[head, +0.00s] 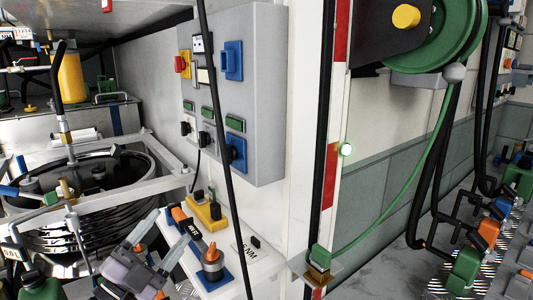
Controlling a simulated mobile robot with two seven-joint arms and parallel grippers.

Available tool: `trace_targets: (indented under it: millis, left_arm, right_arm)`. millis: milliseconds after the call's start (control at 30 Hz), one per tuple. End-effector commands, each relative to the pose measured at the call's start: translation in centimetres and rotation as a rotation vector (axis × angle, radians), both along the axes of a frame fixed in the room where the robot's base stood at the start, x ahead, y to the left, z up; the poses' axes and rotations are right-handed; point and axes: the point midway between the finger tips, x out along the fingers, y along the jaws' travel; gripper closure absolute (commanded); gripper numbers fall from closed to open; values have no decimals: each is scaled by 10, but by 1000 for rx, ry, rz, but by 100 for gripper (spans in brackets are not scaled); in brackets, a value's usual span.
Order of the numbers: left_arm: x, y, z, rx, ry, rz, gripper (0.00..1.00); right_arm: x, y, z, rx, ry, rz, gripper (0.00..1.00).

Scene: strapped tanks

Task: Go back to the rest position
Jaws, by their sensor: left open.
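My left gripper (165,232) is at the lower left of the head view, its two fingers apart and pointing up and to the right. Nothing shows between the fingers. It is in front of a white shelf (228,262), near an orange and black tool (187,225) lying there. I cannot tell whether it touches the shelf or the tool. My right gripper is not in view.
A round dark tank (95,205) in a white frame stands at the left. A blue-based orange holder (211,265) and a yellow block (205,213) sit on the shelf. A grey control box (262,110) is above. A green hose (424,160) hangs at the right.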

Motion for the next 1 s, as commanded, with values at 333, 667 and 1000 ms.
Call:
trace_targets:
  millis: [333,667,1000]
  left_arm:
    - [-73,23,-195,-370,667,181,33]
    - [-194,21,-321,-595,1188,338,33]
    - [-227,17,-344,-644,1309,373,33]
  right_arm:
    - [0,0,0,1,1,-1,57]
    - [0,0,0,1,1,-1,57]
    - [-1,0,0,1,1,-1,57]
